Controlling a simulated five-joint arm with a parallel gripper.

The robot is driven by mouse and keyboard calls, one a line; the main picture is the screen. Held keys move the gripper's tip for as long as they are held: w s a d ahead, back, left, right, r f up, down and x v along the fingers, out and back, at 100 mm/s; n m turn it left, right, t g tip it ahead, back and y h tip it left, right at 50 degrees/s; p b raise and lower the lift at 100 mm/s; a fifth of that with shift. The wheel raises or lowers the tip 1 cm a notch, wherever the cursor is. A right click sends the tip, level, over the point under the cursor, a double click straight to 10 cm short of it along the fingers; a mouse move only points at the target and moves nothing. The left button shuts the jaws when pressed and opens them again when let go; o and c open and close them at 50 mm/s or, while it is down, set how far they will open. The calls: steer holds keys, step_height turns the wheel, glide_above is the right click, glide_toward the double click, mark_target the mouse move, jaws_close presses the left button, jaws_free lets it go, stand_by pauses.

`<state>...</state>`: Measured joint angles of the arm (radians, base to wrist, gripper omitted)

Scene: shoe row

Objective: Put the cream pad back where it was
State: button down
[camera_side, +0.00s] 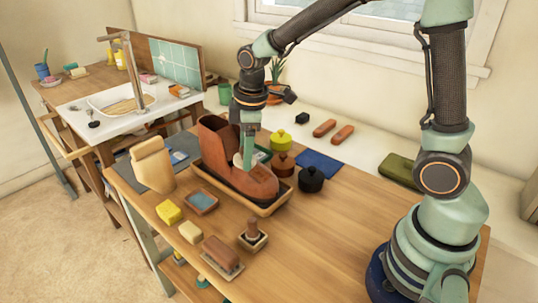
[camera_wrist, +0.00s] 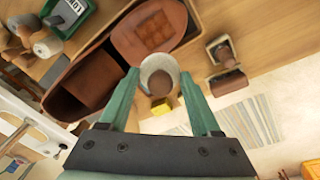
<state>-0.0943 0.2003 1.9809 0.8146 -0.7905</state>
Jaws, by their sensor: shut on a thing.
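My gripper (camera_side: 247,163) is shut on the cream pad (camera_wrist: 150,67), a pale round piece with a brown middle. The pad also shows in the side view (camera_side: 238,160), partly hidden by the fingers. In the wrist view my gripper (camera_wrist: 160,76) has one finger on each side of it. The pad is held close to the brown boot (camera_side: 255,182), beside its shaft and above its front part. I cannot tell whether it touches the boot. The boot sits in a wooden tray (camera_side: 268,208); it also shows in the wrist view (camera_wrist: 148,28).
A yellow block (camera_side: 168,211), a cream block (camera_side: 190,232), a blue-topped dish (camera_side: 201,201) and brushes (camera_side: 221,254) stand near the front edge. Round pots (camera_side: 311,179) stand behind the boot.

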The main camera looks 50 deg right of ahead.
steer(key=shift+w+a+f+n+g, duration=0.1)
steer(key=shift+a+f+n+g, duration=0.25)
steer(key=shift+a+f, duration=1.4)
steer(key=shift+s+a+f+n+g, duration=0.1)
steer(key=shift+a+f+n+g, duration=0.55)
steer(key=shift+f, duration=1.9)
steer(key=shift+w+a+f+n+t, duration=0.1)
steer(key=shift+a+f+n, duration=0.1)
steer(key=shift+a+f, duration=1.7)
steer(key=shift+d+f, duration=0.3)
steer(key=shift+f, duration=0.5)
jaws_free()
step_height(320, 180, up, 11)
step_height(320, 180, up, 10)
steer(key=m+t, duration=0.3)
steer(key=m, duration=0.2)
glide_above(226, 224)
steer(key=s+d, duration=0.4)
steer(key=d, duration=0.2)
steer(key=s+d+r+m+t, duration=0.1)
steer(key=s+d+m, duration=0.1)
steer(key=s+d+r+m+t, duration=0.1)
steer(key=s+d+m, duration=0.1)
steer(key=s+m, duration=0.1)
steer(key=s+d+r+m, duration=0.1)
steer(key=s+d+m, duration=0.1)
steer(key=s, duration=0.1)
steer(key=shift+s+r+m+t, duration=0.1)
steer(key=shift+r+m+t, duration=0.05)
steer(key=shift+m+t, duration=0.2)
